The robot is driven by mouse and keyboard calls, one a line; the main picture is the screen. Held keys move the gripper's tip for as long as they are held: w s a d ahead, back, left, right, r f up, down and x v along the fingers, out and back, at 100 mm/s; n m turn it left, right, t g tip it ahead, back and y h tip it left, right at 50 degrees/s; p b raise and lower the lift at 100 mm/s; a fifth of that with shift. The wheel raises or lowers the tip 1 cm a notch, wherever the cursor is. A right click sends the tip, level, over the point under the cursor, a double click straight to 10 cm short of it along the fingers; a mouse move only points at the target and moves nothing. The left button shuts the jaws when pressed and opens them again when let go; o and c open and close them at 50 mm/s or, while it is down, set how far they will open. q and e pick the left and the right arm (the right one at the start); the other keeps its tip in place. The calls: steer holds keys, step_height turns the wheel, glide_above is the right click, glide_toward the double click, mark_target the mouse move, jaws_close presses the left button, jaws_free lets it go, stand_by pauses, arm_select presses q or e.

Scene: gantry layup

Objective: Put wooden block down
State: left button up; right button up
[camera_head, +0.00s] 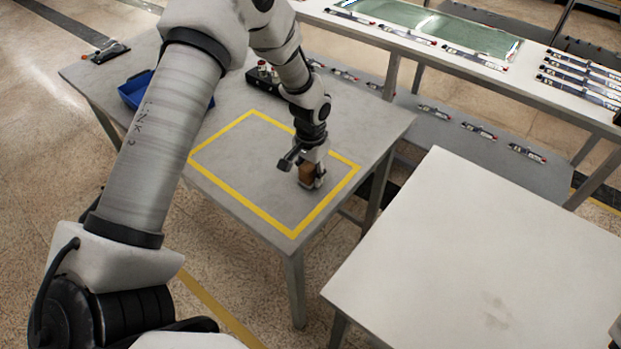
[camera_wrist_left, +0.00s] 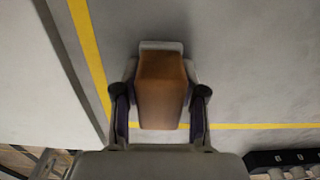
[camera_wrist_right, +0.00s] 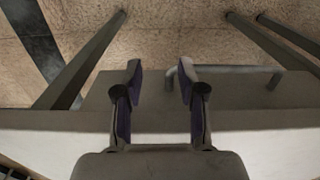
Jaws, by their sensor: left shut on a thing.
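The wooden block (camera_head: 306,173) is brown and boxy. It is upright at the grey table's surface, inside the yellow taped rectangle (camera_head: 213,177), near its right corner. My left gripper (camera_head: 311,180) is shut on the block; in the left wrist view the block (camera_wrist_left: 161,90) fills the space between the fingers (camera_wrist_left: 160,112). Whether the block touches the table is hard to tell. My right gripper (camera_wrist_right: 156,85) shows only in the right wrist view. Its fingers are apart with nothing between them.
A blue bin (camera_head: 136,91) and a black box (camera_head: 264,79) stand at the back of the grey table (camera_head: 240,207). A white table (camera_head: 480,260) is at the right. Much of the taped area is clear.

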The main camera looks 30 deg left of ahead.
arm_select(q)
steer(key=o, duration=1.2)
steer(key=shift+f, duration=0.1)
step_height(320, 180, up, 12)
steer(key=shift+r+b, duration=0.25)
steer(key=shift+b, duration=0.25)
